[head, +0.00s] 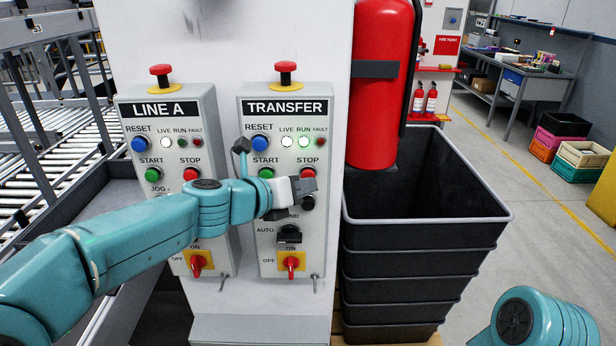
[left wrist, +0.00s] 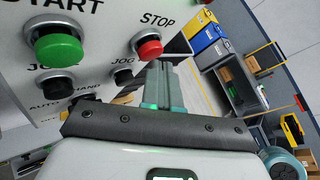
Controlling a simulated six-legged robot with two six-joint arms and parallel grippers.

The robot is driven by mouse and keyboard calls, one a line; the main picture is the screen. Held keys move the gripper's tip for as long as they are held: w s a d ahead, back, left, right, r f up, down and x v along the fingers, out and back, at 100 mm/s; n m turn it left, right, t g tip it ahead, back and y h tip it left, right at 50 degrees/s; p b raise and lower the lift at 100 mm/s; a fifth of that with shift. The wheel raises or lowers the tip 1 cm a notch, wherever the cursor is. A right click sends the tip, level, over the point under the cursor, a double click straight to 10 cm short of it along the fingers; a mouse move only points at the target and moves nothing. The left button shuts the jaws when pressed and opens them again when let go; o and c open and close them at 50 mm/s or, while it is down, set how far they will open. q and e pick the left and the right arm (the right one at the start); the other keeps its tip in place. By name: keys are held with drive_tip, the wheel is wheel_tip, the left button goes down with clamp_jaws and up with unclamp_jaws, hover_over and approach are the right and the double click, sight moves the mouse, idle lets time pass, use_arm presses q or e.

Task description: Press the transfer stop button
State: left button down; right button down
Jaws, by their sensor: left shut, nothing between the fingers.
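The TRANSFER control box (head: 246,215) is on the white panel, right of the LINE A box. Its red stop button (head: 308,172) sits right of the green start button (head: 265,173). My left gripper (head: 308,186) is shut and empty, its tip just below the stop button in the head view. In the left wrist view the red stop button (left wrist: 149,46) shows just up and left of my shut fingertips (left wrist: 166,68); a small gap shows there, though I cannot tell the depth. The green start button (left wrist: 58,48) is farther left. My right gripper is out of view.
The LINE A box (head: 160,120) has its own red stop button (head: 190,174). Red emergency knobs top both boxes. TRANSFER's run lamp (head: 304,142) glows green. A red extinguisher (head: 377,90) and stacked black bins (head: 425,232) stand to the right.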

use_arm(q)
drive_tip(key=shift+w+p, duration=0.45)
drive_tip(key=shift+w, duration=0.2)
idle(0.5)
drive_tip(key=shift+s, duration=0.1)
idle(0.3)
drive_tip(key=shift+s+b, duration=0.65)
drive_tip(key=shift+s, duration=0.45)
drive_tip(key=shift+s+b, duration=0.9)
drive_tip(key=shift+s, duration=1.6)
